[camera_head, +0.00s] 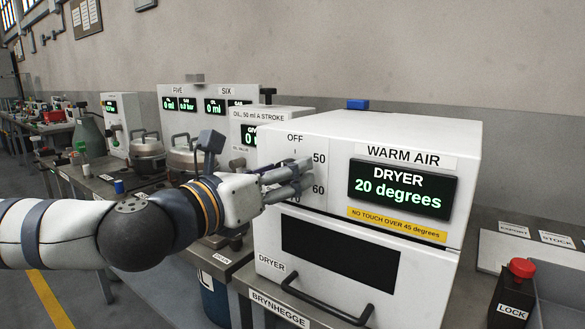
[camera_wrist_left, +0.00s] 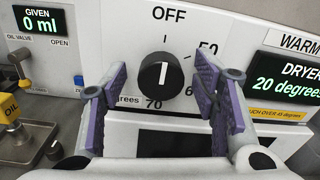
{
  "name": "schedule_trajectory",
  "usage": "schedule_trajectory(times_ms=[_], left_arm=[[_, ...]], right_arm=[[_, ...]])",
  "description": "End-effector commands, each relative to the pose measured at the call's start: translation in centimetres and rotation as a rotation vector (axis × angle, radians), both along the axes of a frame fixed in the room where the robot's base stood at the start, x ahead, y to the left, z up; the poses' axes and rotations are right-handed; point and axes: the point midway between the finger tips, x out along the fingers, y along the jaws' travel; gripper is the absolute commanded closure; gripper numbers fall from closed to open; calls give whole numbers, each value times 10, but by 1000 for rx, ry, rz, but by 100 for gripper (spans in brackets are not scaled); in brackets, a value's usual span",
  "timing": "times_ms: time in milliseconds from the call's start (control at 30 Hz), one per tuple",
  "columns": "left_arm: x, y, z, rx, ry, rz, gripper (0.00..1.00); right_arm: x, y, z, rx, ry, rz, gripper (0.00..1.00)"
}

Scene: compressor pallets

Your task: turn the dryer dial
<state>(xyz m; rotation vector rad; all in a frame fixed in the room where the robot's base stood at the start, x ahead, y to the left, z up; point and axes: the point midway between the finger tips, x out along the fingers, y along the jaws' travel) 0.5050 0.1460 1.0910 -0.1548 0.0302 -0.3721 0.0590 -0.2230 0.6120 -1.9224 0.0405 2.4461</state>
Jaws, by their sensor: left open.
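The dryer (camera_head: 275,215) is a white box with a display reading "20 degrees". Its dial (camera_wrist_left: 161,73) is a black round knob with a white pointer line, seen in the left wrist view. The pointer is upright, toward the OFF mark. Labels 50, 60 and 70 surround the dial. My left gripper (camera_head: 300,176) is in front of the dial and hides it in the head view. In the left wrist view the left gripper (camera_wrist_left: 162,95) is open, with one purple-padded finger on each side of the knob. I cannot tell how close the pads are in depth. My right gripper is not in view.
Below the display is a yellow "no touch over 45 degrees" label (camera_head: 397,224). The dryer door has a dark handle (camera_head: 325,303). A red LOCK button (camera_head: 522,268) stands at the right. Left of the dryer are an oil unit (camera_head: 270,114) and metal pots (camera_head: 147,146).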

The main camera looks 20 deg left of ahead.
Motion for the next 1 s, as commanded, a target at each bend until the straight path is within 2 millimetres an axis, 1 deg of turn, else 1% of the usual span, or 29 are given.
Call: schedule_trajectory(times_ms=[200, 367, 400, 433, 767, 1000], left_arm=[[0, 0, 0, 0, 0, 0, 46], [0, 0, 0, 0, 1, 0, 82], [0, 0, 0, 0, 1, 0, 91], [0, 0, 0, 0, 1, 0, 94], [0, 0, 2, 37, -15, -1, 94], [-1, -1, 5, 177, -69, 0, 94]], right_arm=[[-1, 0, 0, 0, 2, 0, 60], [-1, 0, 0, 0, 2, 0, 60], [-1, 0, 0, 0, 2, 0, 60], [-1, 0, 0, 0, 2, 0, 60], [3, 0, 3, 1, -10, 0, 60], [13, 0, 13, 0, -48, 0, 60]])
